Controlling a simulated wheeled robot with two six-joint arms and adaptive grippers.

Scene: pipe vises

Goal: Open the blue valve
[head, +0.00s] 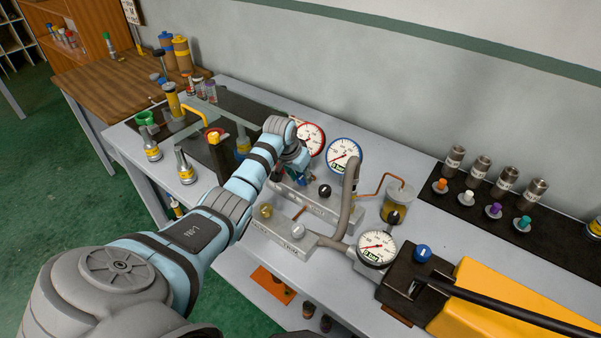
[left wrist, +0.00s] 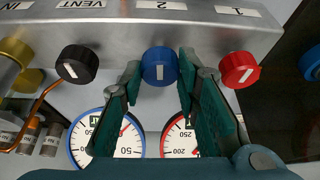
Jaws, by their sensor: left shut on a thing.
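The blue valve knob (left wrist: 159,66) sits on the grey manifold's face in the left wrist view, with a white mark pointing straight up and down in the picture. My left gripper (left wrist: 160,78) has one green-padded finger on each side of it and is shut on it. In the head view my left gripper (head: 304,168) is at the manifold (head: 315,204), and its fingers and wrist mostly hide the blue knob there. My right gripper is not in view.
A black knob (left wrist: 77,65) and a red knob (left wrist: 238,69) flank the blue one. A red-rimmed gauge (head: 311,138) and a blue-rimmed gauge (head: 345,154) stand close behind. A grey hose (head: 349,195) and yellow pump (head: 480,290) are to the right.

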